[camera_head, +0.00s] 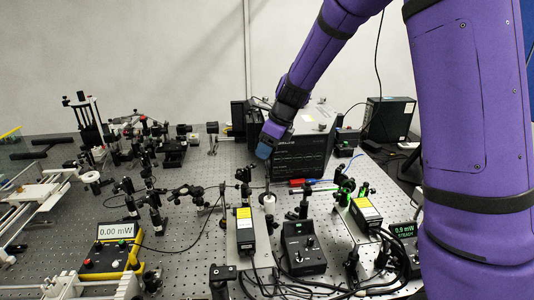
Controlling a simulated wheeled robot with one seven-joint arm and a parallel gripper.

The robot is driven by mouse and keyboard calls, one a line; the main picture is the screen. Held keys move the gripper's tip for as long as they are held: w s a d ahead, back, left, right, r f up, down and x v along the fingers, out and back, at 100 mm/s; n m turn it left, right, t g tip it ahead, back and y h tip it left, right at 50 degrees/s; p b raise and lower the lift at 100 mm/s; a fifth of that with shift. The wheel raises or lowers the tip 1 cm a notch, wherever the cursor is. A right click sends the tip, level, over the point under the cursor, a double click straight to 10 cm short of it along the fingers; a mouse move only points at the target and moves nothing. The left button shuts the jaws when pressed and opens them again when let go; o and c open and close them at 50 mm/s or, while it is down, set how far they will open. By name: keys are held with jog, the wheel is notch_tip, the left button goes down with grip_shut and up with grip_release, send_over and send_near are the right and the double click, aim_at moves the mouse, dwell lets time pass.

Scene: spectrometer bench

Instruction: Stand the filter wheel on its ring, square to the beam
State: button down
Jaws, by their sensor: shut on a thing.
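My gripper (265,153) points down in the middle of the bench, in front of a black instrument box. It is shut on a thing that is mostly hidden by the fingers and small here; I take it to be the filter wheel. A thin upright part and a small pale piece (269,198) show below the fingertips; whether they belong to the held thing I cannot tell. I cannot make out the ring, nor how the wheel is turned to the beam.
The black instrument box (300,158) stands behind the gripper. A yellow-labelled module (246,222) and a black control box (302,247) are in front. A yellow power meter (112,245) reads 0.00 mW at left. Dark optic mounts crowd both sides; bare perforated bench (185,260) shows at left front.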

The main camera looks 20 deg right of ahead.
aim_at(267, 175)
jog(key=shift+f, duration=3.15)
jog(key=shift+c, duration=1.5)
grip_release()
jog(key=s+d+r+n, duration=0.2)
jog(key=s+r+n, duration=0.3)
jog(key=r, duration=0.4)
jog(key=s+d+r+n, duration=0.2)
jog(key=s+r, duration=0.4)
jog(key=r, duration=0.3)
jog(key=s+d+r+n+t+h, duration=0.1)
jog(key=s+r+n, duration=0.1)
jog(key=s+n, duration=0.7)
jog(key=s+d+r+n+t+h, duration=0.1)
jog(key=s+d+r+n+h, duration=0.1)
jog(key=s+n, duration=0.7)
jog(key=s, duration=0.5)
jog(key=shift+n+h, duration=0.3)
